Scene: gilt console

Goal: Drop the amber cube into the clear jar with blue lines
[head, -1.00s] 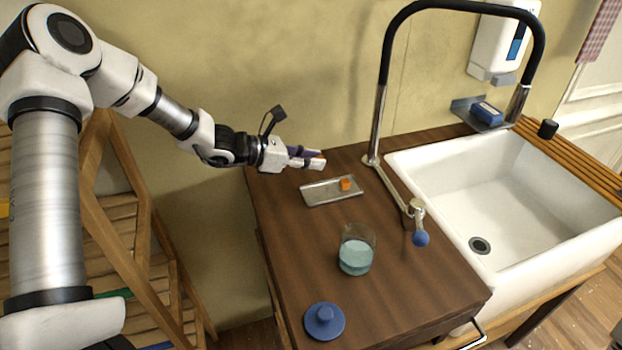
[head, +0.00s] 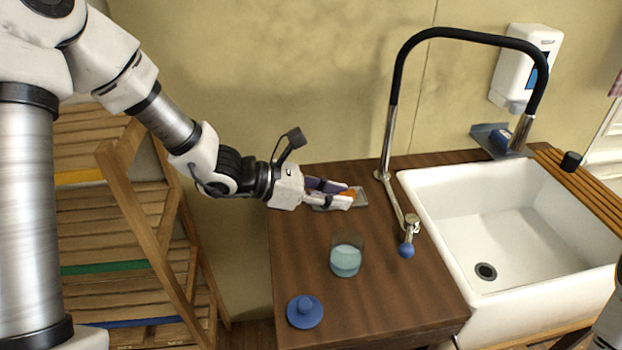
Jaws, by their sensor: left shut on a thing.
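The clear jar (head: 346,257) stands open on the dark wooden counter, with a pale blue lower part; its lines are too small to make out. My left gripper (head: 343,195) is shut above the small grey tray (head: 361,199), behind the jar. An amber-orange cube (head: 349,191) shows at its fingertips, and the fingers partly hide it. The gripper also covers much of the tray, so I cannot tell whether another orange cube lies there.
A blue knobbed lid (head: 304,311) lies on the counter in front of the jar. A faucet (head: 391,150) and a blue-tipped lever (head: 406,250) stand to the right, beside the white sink (head: 505,215). Counter left of the jar is clear.

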